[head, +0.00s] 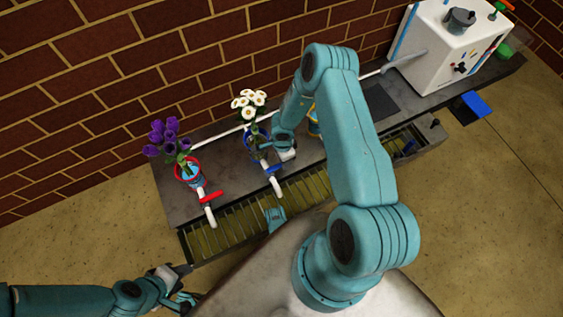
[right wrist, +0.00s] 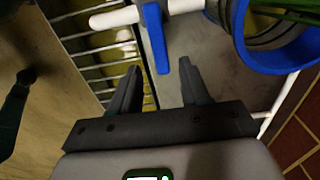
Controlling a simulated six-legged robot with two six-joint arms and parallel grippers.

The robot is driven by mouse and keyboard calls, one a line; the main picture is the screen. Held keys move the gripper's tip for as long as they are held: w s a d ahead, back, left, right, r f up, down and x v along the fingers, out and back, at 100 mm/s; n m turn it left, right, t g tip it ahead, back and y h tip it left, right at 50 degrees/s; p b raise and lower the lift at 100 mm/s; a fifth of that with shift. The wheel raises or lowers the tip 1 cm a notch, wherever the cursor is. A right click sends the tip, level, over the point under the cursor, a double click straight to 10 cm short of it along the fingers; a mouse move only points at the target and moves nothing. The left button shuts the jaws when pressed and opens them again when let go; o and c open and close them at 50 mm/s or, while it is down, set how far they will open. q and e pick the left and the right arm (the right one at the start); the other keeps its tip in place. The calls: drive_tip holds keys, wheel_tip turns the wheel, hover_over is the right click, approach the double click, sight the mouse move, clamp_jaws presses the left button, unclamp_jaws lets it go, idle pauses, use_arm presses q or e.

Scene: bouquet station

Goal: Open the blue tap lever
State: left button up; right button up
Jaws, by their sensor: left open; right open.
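The blue tap lever (head: 274,169) sits on a white tap pipe in front of the blue-rimmed pot (head: 262,146) with white flowers. In the right wrist view the blue lever (right wrist: 157,38) hangs across the white pipe (right wrist: 118,18), just beyond the fingertips and roughly centred between them. My right gripper (right wrist: 160,75) is open and empty, apart from the lever. In the head view the right arm partly covers this area. My left gripper (head: 186,286) is open and empty at the lower left, away from the taps.
A red tap lever (head: 211,196) is beside a red-rimmed pot (head: 190,176) of purple flowers. The blue pot rim (right wrist: 275,62) is close to my right finger in the wrist view. A slatted trough (head: 225,225) runs below. A white machine (head: 432,50) stands at the far right.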

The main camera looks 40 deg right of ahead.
drive_tip(key=shift+f+b, duration=0.45)
drive_tip(key=shift+f, duration=1.1)
drive_tip(key=shift+w, duration=0.1)
clamp_jaws()
